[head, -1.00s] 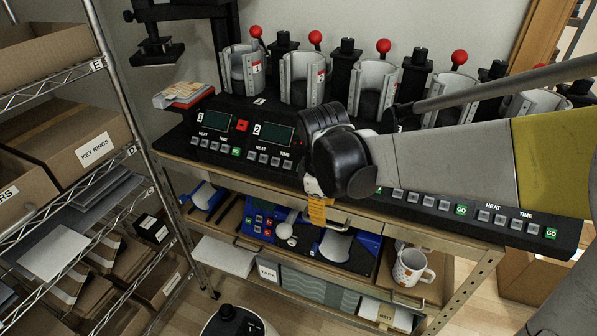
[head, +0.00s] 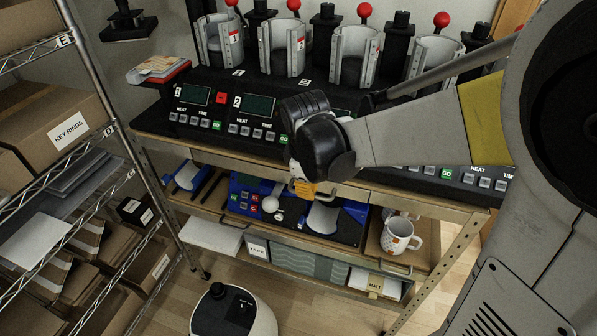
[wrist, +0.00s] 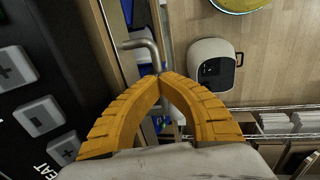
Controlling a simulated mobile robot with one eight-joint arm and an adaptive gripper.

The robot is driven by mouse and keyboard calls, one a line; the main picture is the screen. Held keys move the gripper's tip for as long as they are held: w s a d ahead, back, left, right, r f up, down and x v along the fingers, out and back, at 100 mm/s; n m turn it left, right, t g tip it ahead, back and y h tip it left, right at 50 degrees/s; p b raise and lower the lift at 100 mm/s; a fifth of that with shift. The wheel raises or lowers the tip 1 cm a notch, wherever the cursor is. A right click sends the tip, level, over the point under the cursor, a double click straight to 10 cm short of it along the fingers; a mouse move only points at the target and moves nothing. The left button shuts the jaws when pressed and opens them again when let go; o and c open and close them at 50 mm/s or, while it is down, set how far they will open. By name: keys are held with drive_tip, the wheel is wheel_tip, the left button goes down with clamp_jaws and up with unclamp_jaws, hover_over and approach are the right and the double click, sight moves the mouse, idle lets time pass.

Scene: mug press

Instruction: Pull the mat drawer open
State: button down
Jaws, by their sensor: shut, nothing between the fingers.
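My gripper (head: 303,190) is at the front edge of the press bench, below the black control panel, and it also shows in the wrist view (wrist: 162,78). Its yellow fingers are shut tip to tip with nothing between them. In the wrist view a bent grey metal handle (wrist: 145,43) lies just beyond the fingertips; I cannot tell if they touch it. It stands off the wooden bench front. I cannot tell for certain that this front is the mat drawer. My wrist hides part of the bench front in the head view.
A lower shelf holds a blue tray (head: 245,188) and a white mug (head: 398,235). Below are boxes, including one labelled TAPE (head: 257,247). A wire rack of cartons (head: 62,118) stands at left. A rounded white machine (head: 232,312) stands on the floor.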

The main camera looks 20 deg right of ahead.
drive_tip(key=shift+s, duration=0.1)
drive_tip(key=s+a+p, duration=0.3)
drive_tip(key=s+a, duration=0.8)
drive_tip(key=s, duration=0.5)
drive_tip(key=shift+a, duration=0.35)
drive_tip(key=c, duration=1.5)
unclamp_jaws()
drive_tip(key=shift+r, duration=0.1)
wheel_tip(320, 180, up, 12)
drive_tip(key=s+a, duration=0.1)
drive_tip(key=shift+s+a+f, duration=0.15)
drive_tip(key=shift+s+f, duration=0.05)
drive_tip(key=shift+s, duration=0.2)
